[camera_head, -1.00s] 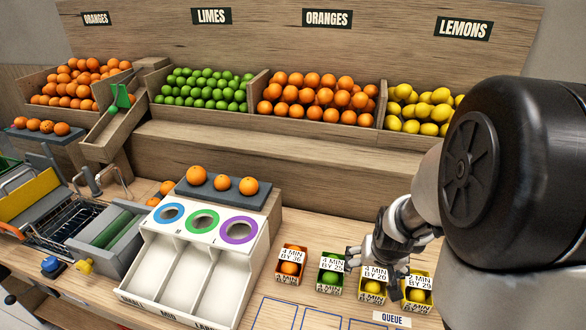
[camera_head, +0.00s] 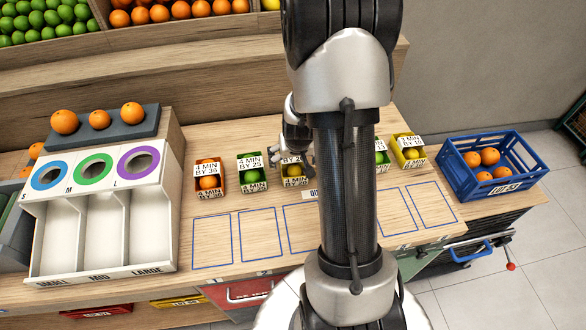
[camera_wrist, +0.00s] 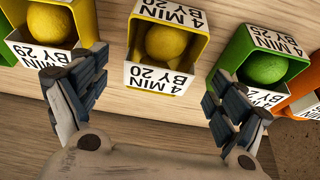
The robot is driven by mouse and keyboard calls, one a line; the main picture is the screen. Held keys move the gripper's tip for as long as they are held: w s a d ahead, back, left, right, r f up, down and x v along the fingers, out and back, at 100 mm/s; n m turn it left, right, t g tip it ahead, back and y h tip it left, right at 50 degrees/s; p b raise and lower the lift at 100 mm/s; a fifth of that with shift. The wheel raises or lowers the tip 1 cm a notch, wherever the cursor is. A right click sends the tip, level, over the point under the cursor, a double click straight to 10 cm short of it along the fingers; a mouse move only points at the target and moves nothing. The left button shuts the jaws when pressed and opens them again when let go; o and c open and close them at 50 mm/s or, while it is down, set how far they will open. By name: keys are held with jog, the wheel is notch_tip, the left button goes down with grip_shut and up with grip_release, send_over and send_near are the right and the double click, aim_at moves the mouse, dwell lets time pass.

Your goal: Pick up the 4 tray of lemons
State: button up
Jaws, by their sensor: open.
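A yellow tray of lemons marked "4 MIN BY 20" (camera_wrist: 165,48) stands in the middle of the wrist view with a lemon (camera_wrist: 172,43) showing in it. The tray also shows in the head view (camera_head: 294,182), partly hidden by my arm. My gripper (camera_wrist: 158,98) is open, with its two fingers spread to either side of the tray's labelled front in the wrist view. The fingers hold nothing; I cannot tell whether they touch the tray. In the head view my gripper (camera_head: 293,150) is at the tray, largely behind my arm.
A yellow tray marked "BY 29" (camera_wrist: 40,50) stands left and a green tray marked "4 MIN BY 25" (camera_wrist: 262,75) right, both close to the fingers. An orange tray (camera_head: 209,180) stands beyond the green one. Outlined empty squares (camera_head: 262,238) lie in front. A blue crate (camera_head: 490,170) stands right.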

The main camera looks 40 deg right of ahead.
jog(key=shift+b+x, duration=1.6)
jog(key=shift+x, duration=1)
jog(key=shift+f, duration=0.2)
jog(key=shift+d, duration=0.1)
jog(key=c, duration=1.3)
jog(key=shift+r, duration=0.1)
